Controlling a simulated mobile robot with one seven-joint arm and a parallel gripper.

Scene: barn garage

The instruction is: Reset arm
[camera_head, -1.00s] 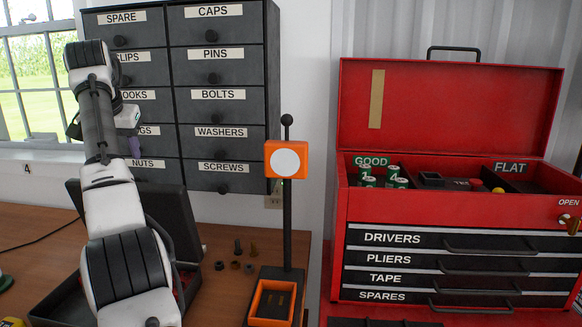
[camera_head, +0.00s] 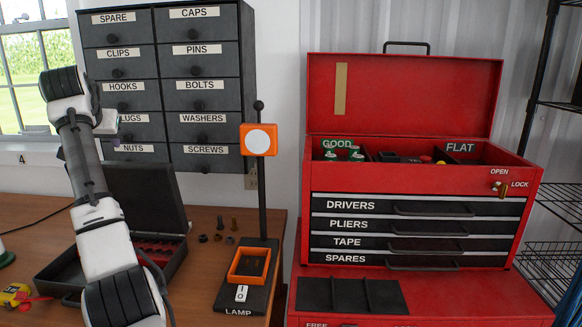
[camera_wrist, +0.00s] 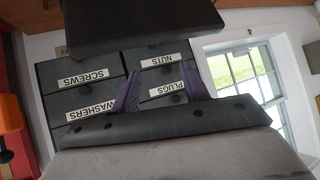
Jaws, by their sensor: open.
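My arm rises along the left side of the head view, bent at a high joint. My gripper (camera_wrist: 160,84) shows in the wrist view as two purple fingers set well apart, with nothing between them. It faces the dark drawer cabinet (camera_head: 168,78), whose SCREWS, WASHERS, NUTS and PLUGS labels appear upside down in the wrist view.
An open black case (camera_head: 148,205) lies on the wooden workbench (camera_head: 205,275) close to my arm. Right of it stand several small bolts and nuts and an orange-headed lamp stand (camera_head: 262,190). A red toolbox (camera_head: 405,95) with its lid up and a wire shelf (camera_head: 560,200) are farther right.

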